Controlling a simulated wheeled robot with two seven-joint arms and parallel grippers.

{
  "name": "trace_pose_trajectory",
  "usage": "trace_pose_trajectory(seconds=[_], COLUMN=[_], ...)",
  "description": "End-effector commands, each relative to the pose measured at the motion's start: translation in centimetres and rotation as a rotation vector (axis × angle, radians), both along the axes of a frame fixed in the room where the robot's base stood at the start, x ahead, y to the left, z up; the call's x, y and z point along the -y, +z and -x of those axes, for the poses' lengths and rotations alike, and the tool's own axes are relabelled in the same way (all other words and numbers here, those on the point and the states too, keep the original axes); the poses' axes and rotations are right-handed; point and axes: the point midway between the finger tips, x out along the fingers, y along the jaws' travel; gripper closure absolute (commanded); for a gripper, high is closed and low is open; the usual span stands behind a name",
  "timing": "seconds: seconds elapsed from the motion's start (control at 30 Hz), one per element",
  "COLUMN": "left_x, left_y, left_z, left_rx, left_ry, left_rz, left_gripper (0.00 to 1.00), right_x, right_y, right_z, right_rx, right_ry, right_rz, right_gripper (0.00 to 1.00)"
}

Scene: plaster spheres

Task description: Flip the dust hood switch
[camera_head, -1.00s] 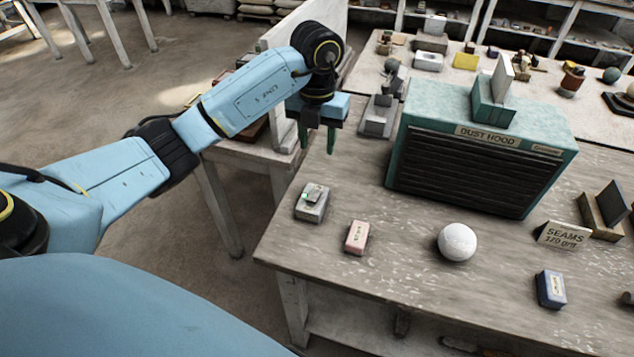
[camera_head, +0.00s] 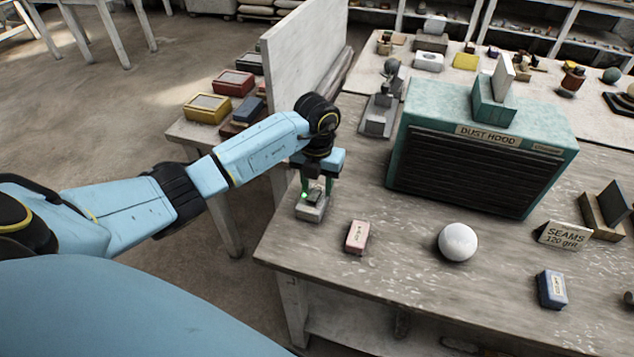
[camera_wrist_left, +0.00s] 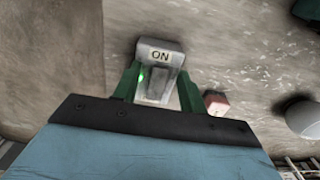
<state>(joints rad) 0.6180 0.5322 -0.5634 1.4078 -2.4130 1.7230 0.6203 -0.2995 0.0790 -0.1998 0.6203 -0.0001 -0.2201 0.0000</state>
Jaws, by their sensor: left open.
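The switch box (camera_head: 312,213) is a small grey block near the left edge of the workbench. In the left wrist view the switch box (camera_wrist_left: 160,48) shows the word ON, a grey lever and a glowing green light. My left gripper (camera_head: 317,188) points down over it, open, with its green fingers at either side of the lever; contact with the lever cannot be told. The fingers also show in the left wrist view (camera_wrist_left: 158,88). The teal dust hood (camera_head: 545,150) with a dark slatted front stands farther back on the bench. My right gripper is not in view.
A pink block (camera_head: 357,237) lies right of the switch, then a white sphere (camera_head: 457,242) and a blue block (camera_head: 551,289). A SEAMS sign (camera_head: 563,235) stands at the right. A white upright panel (camera_head: 305,60) rises behind my left arm.

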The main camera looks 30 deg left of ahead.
Motion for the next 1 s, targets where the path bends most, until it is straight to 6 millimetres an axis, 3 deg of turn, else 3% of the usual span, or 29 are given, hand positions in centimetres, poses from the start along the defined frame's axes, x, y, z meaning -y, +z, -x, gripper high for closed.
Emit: trace_pose_trajectory(seconds=[0.17, 0.47, 0.67, 1.0], left_x=[0.01, 0.01, -0.12, 0.04], left_y=[0.02, 0.04, 0.13, 0.3], left_z=[0.01, 0.0, 0.09, 0.83], left_rx=[0.0, 0.0, 0.028, 0.289], left_ry=[0.0, 0.0, 0.002, 0.0], left_rz=[0.0, 0.0, -0.011, -0.072], left_gripper=[0.61, 1.0, 1.0, 1.0], right_x=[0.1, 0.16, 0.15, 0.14], right_y=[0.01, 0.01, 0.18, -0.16], right_z=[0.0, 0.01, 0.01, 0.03], right_rx=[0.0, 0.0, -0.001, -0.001], right_ry=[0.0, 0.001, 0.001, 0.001], right_rz=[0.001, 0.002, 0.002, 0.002], right_gripper=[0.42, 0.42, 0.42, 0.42])
